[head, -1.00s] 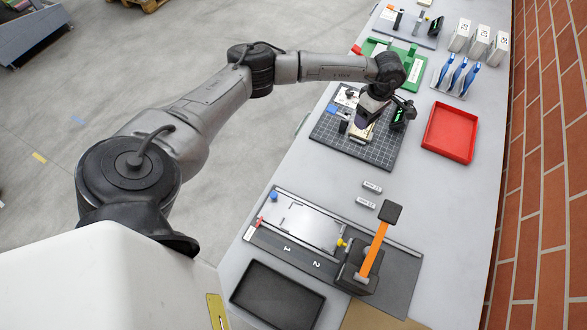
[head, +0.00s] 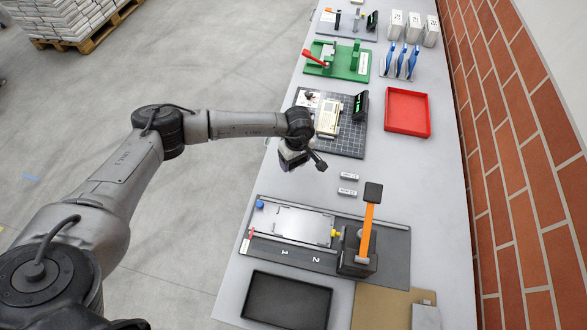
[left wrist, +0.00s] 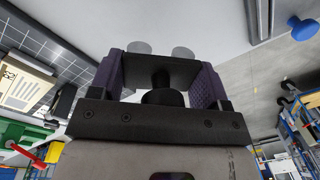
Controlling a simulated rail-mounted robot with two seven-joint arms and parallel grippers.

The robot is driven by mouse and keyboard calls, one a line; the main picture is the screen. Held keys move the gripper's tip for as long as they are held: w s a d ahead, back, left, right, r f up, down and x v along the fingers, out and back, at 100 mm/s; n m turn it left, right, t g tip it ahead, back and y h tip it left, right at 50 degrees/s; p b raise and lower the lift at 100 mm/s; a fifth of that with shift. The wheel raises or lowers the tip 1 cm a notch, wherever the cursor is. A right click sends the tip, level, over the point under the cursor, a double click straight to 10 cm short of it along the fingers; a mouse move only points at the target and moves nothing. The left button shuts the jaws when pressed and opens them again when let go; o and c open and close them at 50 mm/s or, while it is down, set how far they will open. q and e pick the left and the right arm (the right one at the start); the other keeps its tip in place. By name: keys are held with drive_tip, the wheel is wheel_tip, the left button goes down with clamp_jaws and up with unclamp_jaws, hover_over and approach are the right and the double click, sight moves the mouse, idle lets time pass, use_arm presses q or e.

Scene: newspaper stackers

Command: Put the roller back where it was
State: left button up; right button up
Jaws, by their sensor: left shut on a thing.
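My left gripper (head: 290,163) is over the left edge of the table, between the dark gridded mat and the numbered plate. In the left wrist view its purple fingers (left wrist: 160,80) are shut on a black part with a round black knob and two pale grey round ends, which I take to be the roller (left wrist: 158,70). It is held off the table. In the head view the gripper and wrist mostly hide the roller. The gridded mat (head: 350,139) carries a cream-coloured block (head: 328,117) and a black stand with a green display (head: 360,106). My right gripper is not in view.
A black tray (head: 248,300), a red tray (head: 428,115), two small grey blocks and a green fixture (head: 345,72) stand around. The brick wall is right.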

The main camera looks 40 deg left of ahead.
sight(295, 174)
use_arm(q)
drive_tip(key=shift+f, duration=2.6)
drive_tip(key=shift+f, duration=0.2)
drive_tip(key=o, duration=1.3)
drive_tip(key=shift+c, duration=0.2)
drive_tip(key=shift+r, duration=0.1)
drive_tip(key=r, duration=1.2)
drive_tip(key=shift+w+d+r, duration=0.1)
drive_tip(key=shift+w+r, duration=0.05)
drive_tip(key=shift+w, duration=0.25)
